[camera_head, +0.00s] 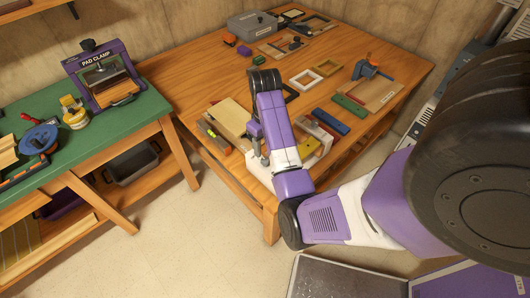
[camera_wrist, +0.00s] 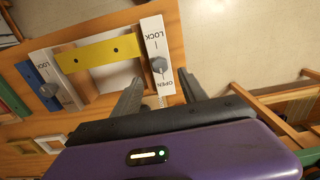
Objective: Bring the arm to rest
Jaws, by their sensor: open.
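My gripper (camera_head: 257,152) is over the near edge of the wooden workbench (camera_head: 215,68), its arm folded across the front corner. In the wrist view my gripper (camera_wrist: 163,92) shows two dark fingers spread apart with nothing between them. Beyond the fingertips is a fixture with a yellow bar (camera_wrist: 98,52) between two white plates. The right plate (camera_wrist: 153,35) reads LOCK and OPEN and has a grey knob (camera_wrist: 159,65). My arm hides much of this fixture in the head view. Whether the gripper touches anything below cannot be told.
A green-topped bench (camera_head: 75,160) with a purple pad clamp (camera_head: 104,72) stands at left. Open floor (camera_head: 190,250) lies in front.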

